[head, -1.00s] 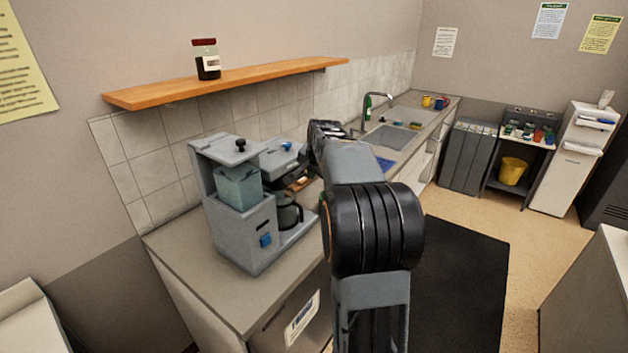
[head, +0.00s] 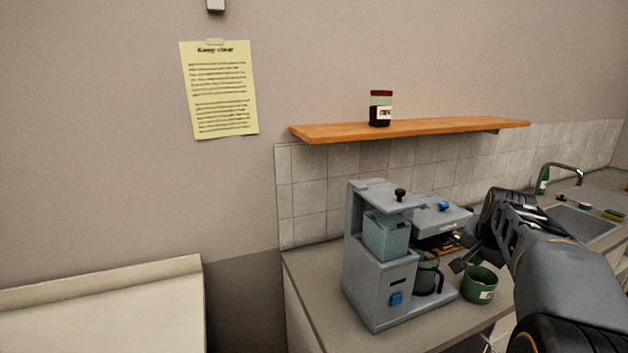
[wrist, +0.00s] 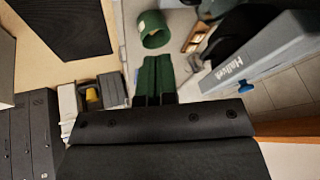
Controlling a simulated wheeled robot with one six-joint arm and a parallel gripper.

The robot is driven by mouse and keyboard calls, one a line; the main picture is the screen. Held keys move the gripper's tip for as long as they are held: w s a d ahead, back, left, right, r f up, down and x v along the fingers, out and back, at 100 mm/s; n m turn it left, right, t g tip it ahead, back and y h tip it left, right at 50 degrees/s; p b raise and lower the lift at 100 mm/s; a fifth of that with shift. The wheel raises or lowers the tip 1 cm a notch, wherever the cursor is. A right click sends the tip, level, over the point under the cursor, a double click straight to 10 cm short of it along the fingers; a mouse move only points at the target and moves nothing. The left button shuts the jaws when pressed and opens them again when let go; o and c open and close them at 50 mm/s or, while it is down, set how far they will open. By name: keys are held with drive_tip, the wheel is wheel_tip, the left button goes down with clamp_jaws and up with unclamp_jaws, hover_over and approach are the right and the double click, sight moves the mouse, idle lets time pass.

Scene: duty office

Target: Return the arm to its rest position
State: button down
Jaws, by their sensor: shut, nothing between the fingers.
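My arm reaches in from the lower right of the head view, over the counter (head: 325,295). My gripper (head: 458,265) is at its left end, beside the grey coffee machine (head: 368,290) and just above and left of a green mug (head: 480,286). In the wrist view my gripper (wrist: 156,60) shows two parallel fingers pressed together with nothing between them. The green mug (wrist: 153,28) lies just beyond the fingertips there, apart from them as far as I can tell. The machine's lettered side (wrist: 250,65) fills the right.
A wooden shelf (head: 420,130) with a dark jar (head: 381,108) runs above the machine. A glass pot (head: 427,275) sits in the machine. The sink (head: 580,222) and tap (head: 560,170) are behind my arm. A pale low surface (head: 100,305) stands at left.

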drive_tip(key=s+a+f+n+y, duration=0.1)
drive_tip(key=s+a+f+n, duration=0.3)
drive_tip(key=s+a, duration=0.5)
drive_tip(key=s+a+f+n+y, duration=0.1)
drive_tip(key=s+a+f+n, duration=0.4)
drive_tip(key=s+a, duration=0.4)
drive_tip(key=a+n, duration=0.1)
drive_tip(key=a, duration=0.3)
drive_tip(key=shift+a+g, duration=0.15)
drive_tip(key=shift+g, duration=0.15)
drive_tip(key=c, duration=1.8)
unclamp_jaws()
drive_tip(key=shift+c, duration=0.2)
